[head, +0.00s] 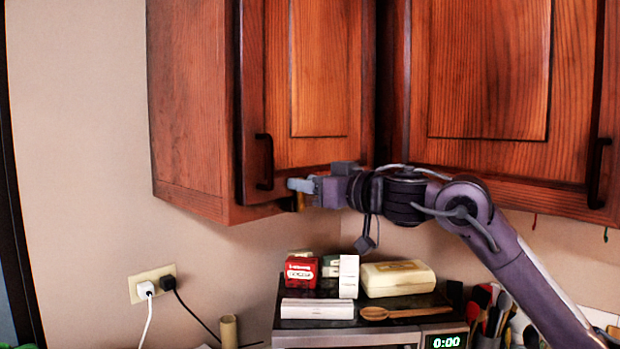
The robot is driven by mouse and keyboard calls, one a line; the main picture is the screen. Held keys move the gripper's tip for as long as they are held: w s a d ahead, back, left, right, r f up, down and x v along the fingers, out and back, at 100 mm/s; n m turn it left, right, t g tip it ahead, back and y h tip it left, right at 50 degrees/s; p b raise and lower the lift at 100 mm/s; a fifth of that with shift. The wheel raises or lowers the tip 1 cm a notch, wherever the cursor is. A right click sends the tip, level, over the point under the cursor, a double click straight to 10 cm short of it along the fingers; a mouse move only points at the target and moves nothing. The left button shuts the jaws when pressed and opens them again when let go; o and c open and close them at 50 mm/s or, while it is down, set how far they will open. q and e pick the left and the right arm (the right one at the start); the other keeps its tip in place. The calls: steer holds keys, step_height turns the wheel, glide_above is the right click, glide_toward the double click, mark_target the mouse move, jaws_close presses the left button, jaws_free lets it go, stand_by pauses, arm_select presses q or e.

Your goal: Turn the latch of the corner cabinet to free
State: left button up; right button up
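The corner cabinet (256,90) hangs on the wall at the upper left, with a dark vertical handle (264,162) on its door. The door looks closed or nearly so. My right gripper (297,186) is at the door's lower edge, to the right of the handle and apart from it, pointing left. A small dark and yellowish piece (298,202), possibly the latch, shows just below the fingertips, partly hidden. I cannot tell whether the fingers touch it, or whether they are open or shut. My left gripper is out of view.
Another wooden cabinet (485,70) with a dark handle (598,172) is at the right. Below, a microwave (345,338) bears boxes, a red tin (301,271) and a wooden spoon (400,312). Utensils stand to its right. The wall at left is clear above an outlet (152,283).

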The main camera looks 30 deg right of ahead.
steer(key=shift+w, duration=0.15)
steer(key=c, duration=0.5)
steer(key=shift+a, duration=0.1)
jaws_close()
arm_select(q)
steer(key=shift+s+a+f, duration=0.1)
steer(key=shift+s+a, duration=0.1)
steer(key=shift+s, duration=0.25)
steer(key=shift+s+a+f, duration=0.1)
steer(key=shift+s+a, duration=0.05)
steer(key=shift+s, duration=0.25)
